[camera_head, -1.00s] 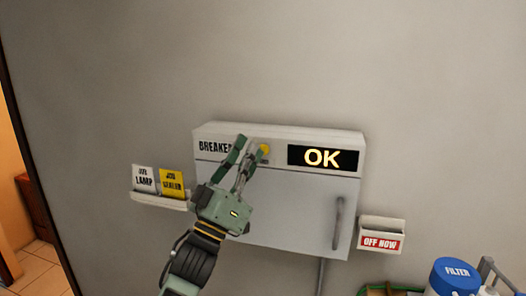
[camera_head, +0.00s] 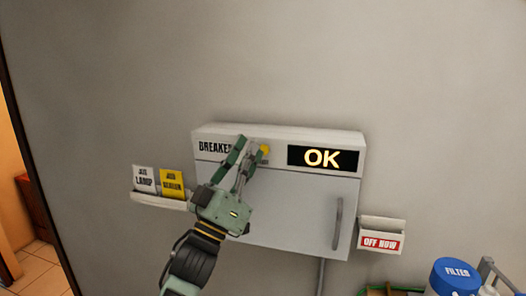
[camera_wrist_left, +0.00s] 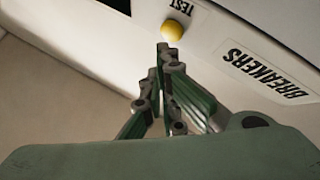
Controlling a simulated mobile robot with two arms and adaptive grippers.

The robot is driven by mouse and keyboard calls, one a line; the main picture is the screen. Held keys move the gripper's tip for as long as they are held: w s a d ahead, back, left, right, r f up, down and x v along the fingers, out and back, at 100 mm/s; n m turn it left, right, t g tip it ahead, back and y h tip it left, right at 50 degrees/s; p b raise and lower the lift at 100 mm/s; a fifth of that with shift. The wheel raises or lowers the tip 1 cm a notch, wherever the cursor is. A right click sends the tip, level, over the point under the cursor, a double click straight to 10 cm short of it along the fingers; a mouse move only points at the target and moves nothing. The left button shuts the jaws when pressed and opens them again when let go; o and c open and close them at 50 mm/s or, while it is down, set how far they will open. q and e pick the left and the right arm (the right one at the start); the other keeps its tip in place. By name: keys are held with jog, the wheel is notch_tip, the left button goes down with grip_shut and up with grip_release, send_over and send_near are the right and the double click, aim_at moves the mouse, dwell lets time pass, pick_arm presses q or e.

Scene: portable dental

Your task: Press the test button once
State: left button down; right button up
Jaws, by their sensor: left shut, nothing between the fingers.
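The test button (camera_head: 264,150) is a round yellow knob on the upper strip of the white breaker box (camera_head: 290,215). In the left wrist view the yellow button (camera_wrist_left: 172,30) sits beside the word TEST. My left gripper (camera_head: 243,143) is shut and empty, with its fingertips just left of the button in the head view. In the left wrist view the fingertips (camera_wrist_left: 163,48) are just short of the button; I cannot tell whether they touch it. A black display (camera_head: 323,158) on the box reads OK. My right gripper is not in view.
Left of the box, a small shelf (camera_head: 150,198) holds a white card (camera_head: 144,179) and a yellow card (camera_head: 172,184). An OFF NOW holder (camera_head: 381,235) is on the wall at right. A blue-lidded FILTER container (camera_head: 455,274) stands lower right.

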pick_arm(q)
jog(key=shift+w+d, duration=0.1)
jog(key=shift+w, duration=0.1)
jog(key=shift+w, duration=0.2)
jog(key=shift+w+d, duration=0.2)
jog(key=shift+w, duration=0.2)
dwell(0.7)
jog(key=shift+s, duration=0.1)
dwell(0.3)
jog(key=shift+s+a, duration=0.25)
jog(key=shift+s, duration=0.45)
jog(key=shift+s+p, duration=0.1)
jog(key=shift+p, duration=0.2)
jog(key=s, duration=0.1)
jog(key=s+a+p, duration=0.1)
jog(key=s, duration=0.2)
jog(key=shift+s+a+p, duration=0.3)
jog(key=shift+p, duration=0.05)
